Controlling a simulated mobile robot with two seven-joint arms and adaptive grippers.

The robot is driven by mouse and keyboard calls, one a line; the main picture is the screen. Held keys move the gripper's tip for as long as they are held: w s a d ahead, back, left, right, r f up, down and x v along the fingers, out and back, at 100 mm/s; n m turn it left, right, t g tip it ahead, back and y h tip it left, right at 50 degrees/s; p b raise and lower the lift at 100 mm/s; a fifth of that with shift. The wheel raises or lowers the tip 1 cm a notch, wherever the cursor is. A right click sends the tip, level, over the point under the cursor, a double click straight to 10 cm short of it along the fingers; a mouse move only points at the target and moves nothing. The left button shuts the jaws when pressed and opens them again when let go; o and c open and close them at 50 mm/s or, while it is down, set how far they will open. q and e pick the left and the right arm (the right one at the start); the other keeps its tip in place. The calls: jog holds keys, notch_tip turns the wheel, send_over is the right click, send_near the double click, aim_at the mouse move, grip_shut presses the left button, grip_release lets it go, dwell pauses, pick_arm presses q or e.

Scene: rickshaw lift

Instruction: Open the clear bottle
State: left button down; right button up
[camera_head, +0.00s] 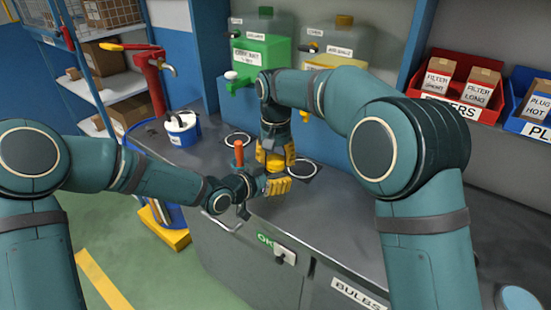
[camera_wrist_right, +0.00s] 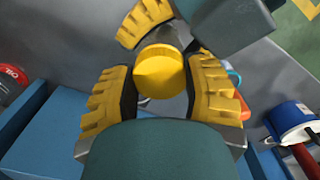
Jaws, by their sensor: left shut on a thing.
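A round yellow cap (camera_wrist_right: 160,72), apparently the bottle's, sits between the two yellow fingers of my right gripper (camera_wrist_right: 163,78) in the right wrist view. The fingers stand close on both sides, and I cannot tell whether they press on it. In the head view my right gripper (camera_head: 275,157) points down over the bench. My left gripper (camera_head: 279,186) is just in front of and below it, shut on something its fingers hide. A yellow left finger (camera_wrist_right: 145,20) also shows beyond the cap in the right wrist view.
The grey bench (camera_head: 335,215) has two ringed circles near the grippers. An upright orange handle (camera_head: 239,153) stands close to my left gripper. A blue-and-white can (camera_head: 183,127) is at left.

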jog(key=o, duration=0.3)
jog(key=shift+r, duration=2.25)
pick_arm(q)
jog(key=shift+c, duration=0.6)
grip_release()
